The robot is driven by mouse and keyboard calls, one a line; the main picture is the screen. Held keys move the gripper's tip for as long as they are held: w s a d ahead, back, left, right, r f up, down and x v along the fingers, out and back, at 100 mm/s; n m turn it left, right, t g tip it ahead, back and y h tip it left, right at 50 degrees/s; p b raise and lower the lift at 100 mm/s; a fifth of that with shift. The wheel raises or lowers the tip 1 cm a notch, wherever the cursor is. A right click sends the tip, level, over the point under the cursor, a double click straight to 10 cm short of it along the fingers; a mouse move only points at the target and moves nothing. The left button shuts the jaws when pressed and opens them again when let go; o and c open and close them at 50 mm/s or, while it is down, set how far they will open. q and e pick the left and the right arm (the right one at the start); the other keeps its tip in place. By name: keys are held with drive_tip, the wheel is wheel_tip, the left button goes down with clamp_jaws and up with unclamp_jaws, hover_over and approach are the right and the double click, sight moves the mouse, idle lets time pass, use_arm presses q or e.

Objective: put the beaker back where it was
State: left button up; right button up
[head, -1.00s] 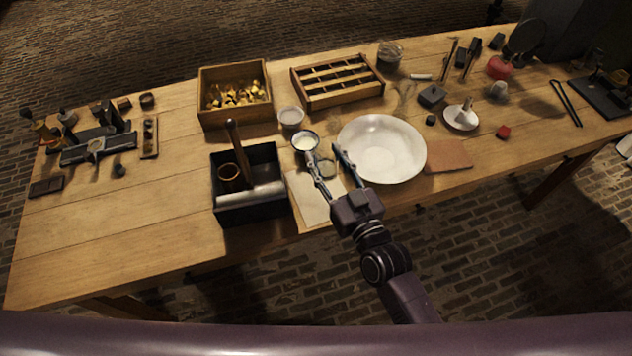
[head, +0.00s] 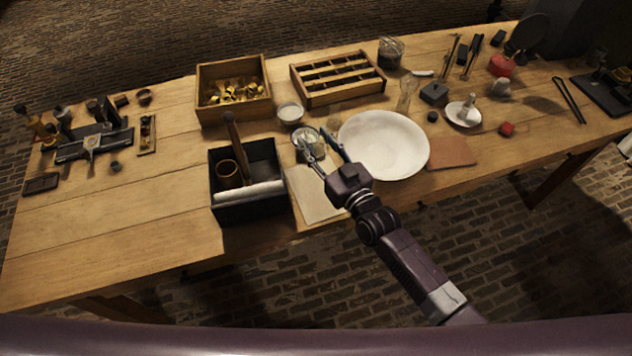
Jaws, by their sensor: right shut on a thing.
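My right gripper (head: 317,143) reaches in from the front edge of the table, between the black tote and the large white plate. Its fingers are closed around a small clear glass vessel, apparently the beaker (head: 316,150), which is hard to make out. The vessel overlaps a small round dish (head: 299,137) in the view; I cannot tell whether they touch or whether the vessel rests on the table. The fingers partly hide both. My left gripper is not in view.
A white plate (head: 385,145) lies close to the right. A black tote (head: 256,210) stands to the left, and a pale sheet (head: 315,195) lies in front. Behind are a white-filled jar (head: 290,112), a divided wooden rack (head: 345,95) and a wooden box (head: 203,105). The front left table is clear.

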wheel_tip(320, 180, down, 14)
drive_tip(key=b, duration=1.1)
drive_tip(key=shift+b, duration=0.35)
drive_tip(key=shift+r, duration=0.1)
drive_tip(key=o, duration=1.3)
